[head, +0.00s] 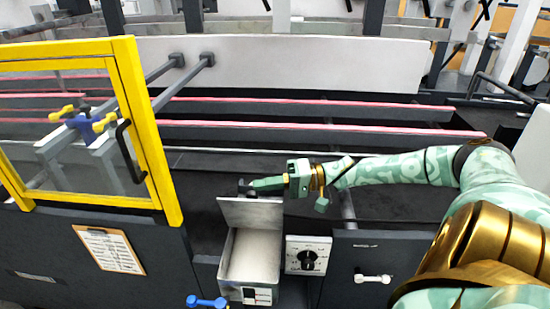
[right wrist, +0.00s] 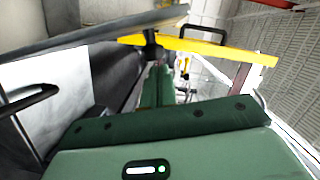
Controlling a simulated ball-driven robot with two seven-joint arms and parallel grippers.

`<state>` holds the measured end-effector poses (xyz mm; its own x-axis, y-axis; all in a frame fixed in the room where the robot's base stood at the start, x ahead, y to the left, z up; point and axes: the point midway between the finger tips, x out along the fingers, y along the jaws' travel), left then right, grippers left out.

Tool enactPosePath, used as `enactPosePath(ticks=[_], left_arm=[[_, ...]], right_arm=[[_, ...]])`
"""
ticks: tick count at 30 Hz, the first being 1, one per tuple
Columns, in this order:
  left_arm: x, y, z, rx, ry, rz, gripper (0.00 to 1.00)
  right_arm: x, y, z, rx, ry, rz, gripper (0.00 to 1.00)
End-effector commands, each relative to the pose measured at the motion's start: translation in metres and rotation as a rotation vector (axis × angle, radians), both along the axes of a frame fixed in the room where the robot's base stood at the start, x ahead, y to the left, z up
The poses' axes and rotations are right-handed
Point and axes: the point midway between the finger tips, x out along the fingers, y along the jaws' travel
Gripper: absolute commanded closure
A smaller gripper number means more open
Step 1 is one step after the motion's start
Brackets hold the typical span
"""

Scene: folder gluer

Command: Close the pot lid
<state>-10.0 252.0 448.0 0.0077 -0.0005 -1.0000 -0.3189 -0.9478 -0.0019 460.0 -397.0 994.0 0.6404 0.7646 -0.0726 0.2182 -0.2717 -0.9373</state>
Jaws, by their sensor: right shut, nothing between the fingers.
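The glue pot (head: 250,258) is an open grey box with a pale inside, low in the middle of the head view. Its lid (head: 252,213) is a flat grey plate standing upright at the pot's back edge, so the pot is open. My right gripper (head: 246,187) is shut and empty, just above and behind the lid's top edge; I cannot tell whether it touches the lid. The right wrist view shows the green gripper body, and a grey plate edge (right wrist: 100,36), probably the lid, crosses the upper left. My left gripper is not in view.
A yellow-framed clear guard (head: 150,130) with a black handle stands left of the pot. A dial panel (head: 307,256) is right of it, then a white handle (head: 372,278). A blue knob (head: 207,302) is in front. Rails with red strips (head: 300,127) run behind.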

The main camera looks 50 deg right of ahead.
Motion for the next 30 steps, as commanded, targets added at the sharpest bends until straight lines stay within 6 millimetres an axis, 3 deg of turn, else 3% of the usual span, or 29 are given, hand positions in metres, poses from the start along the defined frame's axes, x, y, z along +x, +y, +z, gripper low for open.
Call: enactPosePath(ticks=[1,15,24,30], left_arm=[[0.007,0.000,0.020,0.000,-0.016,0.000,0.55],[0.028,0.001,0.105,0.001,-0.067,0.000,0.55],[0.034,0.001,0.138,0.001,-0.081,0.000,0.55],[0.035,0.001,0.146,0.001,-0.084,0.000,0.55]], right_arm=[[-0.005,0.006,0.014,-0.028,-0.031,0.000,1.00],[-0.042,0.053,-0.001,-0.376,-0.302,-0.002,1.00],[-0.064,0.080,-0.025,-0.598,-0.478,-0.003,1.00],[-0.075,0.094,-0.045,-0.741,-0.591,-0.003,1.00]])
